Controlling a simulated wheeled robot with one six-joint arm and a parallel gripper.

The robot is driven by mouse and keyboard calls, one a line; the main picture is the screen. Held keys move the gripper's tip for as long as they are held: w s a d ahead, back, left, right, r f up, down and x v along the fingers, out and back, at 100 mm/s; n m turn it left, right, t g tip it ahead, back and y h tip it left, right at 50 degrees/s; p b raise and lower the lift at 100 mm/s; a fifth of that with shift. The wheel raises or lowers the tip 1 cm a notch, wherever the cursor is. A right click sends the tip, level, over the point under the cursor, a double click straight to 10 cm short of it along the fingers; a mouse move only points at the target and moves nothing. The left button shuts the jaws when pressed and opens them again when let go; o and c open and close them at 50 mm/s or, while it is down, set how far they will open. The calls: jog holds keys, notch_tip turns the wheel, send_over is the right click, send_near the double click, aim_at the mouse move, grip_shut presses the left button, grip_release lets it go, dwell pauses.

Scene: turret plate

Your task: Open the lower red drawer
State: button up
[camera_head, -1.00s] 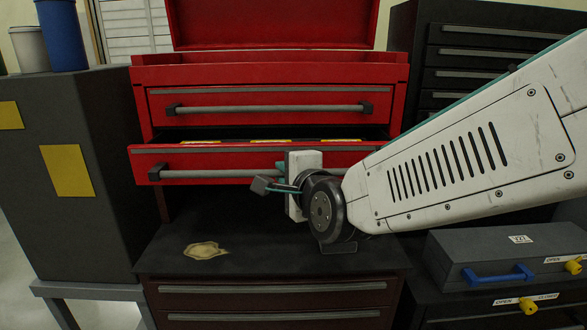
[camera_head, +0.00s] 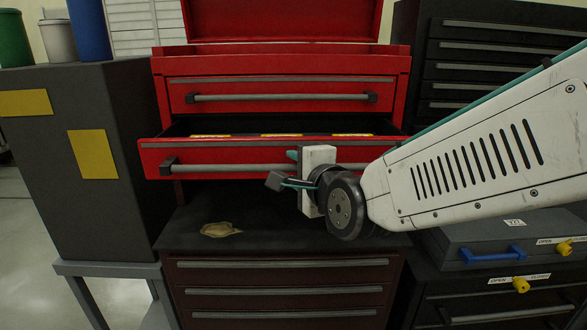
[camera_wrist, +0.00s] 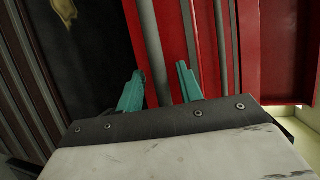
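The lower red drawer (camera_head: 225,157) stands partly pulled out of the red tool chest, with a dark gap and yellow-marked contents above its front. Its long grey handle (camera_head: 225,168) runs across the front and also shows in the wrist view (camera_wrist: 149,40). My gripper (camera_head: 290,170) is at the right half of this handle. In the wrist view its teal fingers (camera_wrist: 160,73) stand apart on either side of the bar, with space visible between them. Whether a finger touches the bar is not clear. The gripper body hides the handle's right end in the head view.
The upper red drawer (camera_head: 285,84) is shut. Below is a dark cabinet top (camera_head: 265,232) with a tan stain (camera_head: 220,230). A grey case (camera_head: 490,233) with a blue handle lies at right. A dark box (camera_head: 55,170) on a stand is at left.

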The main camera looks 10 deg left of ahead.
jog(key=shift+d, duration=0.15)
jog(key=v, duration=0.7)
jog(key=shift+s+d, duration=0.2)
jog(key=shift+s, duration=0.05)
jog(key=shift+r, duration=0.15)
